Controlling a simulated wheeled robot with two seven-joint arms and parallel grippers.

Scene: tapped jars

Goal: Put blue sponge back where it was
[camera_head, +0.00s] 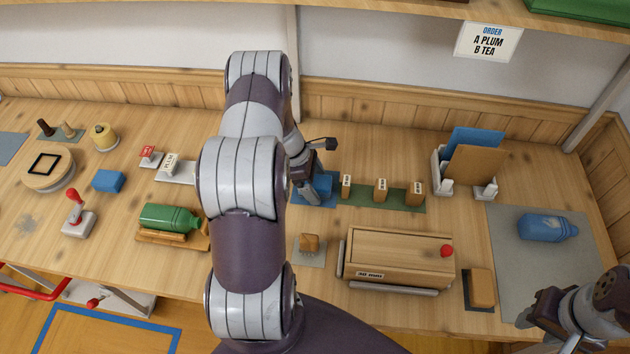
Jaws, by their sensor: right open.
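A plain blue block (108,181), which looks like the blue sponge, lies on the bare table at the left. My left gripper (308,190) points down at a blue patch or mat (327,197) in the middle of the table, far to the right of that block. The gripper and its arm hide part of this patch, and I cannot tell whether its jaws are open or shut or hold anything. My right gripper (529,318) is open at the lower right, over the front of the grey mat (510,280).
A green strip (360,194) with small labelled blocks adjoins the blue patch. A wooden box (400,248) with a red knob stands in front. A green jar (168,217) lies left of my arm; a blue jar (545,228) lies on the grey mat.

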